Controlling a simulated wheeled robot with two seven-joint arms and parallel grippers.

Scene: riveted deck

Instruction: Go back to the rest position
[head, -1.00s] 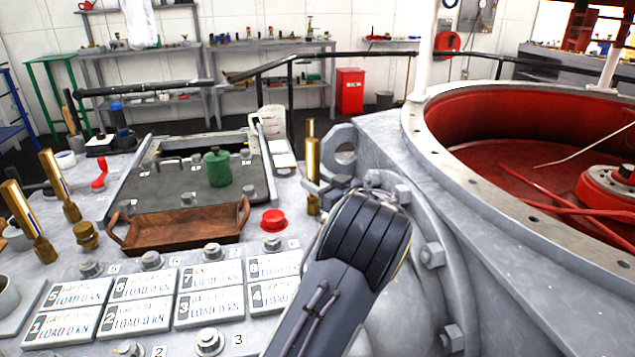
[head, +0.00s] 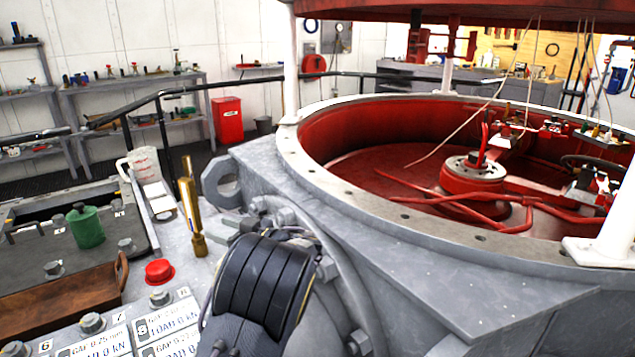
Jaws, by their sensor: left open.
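My left gripper (head: 234,222) shows in the head view just beyond the black, ribbed wrist of my arm, which comes up from the bottom edge. Its jaws are small, grey and partly hidden by the wrist, and they are open. I see nothing held in them. They are close to the brass post (head: 190,208) on their left; I cannot tell whether they touch it. My right gripper is out of view.
A large ring housing (head: 440,215) with a red inside fills the right. A green weight (head: 86,226), a wooden tray (head: 75,292), a red knob (head: 159,272) and a white jug (head: 146,165) are at left. A railing (head: 160,130) runs behind.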

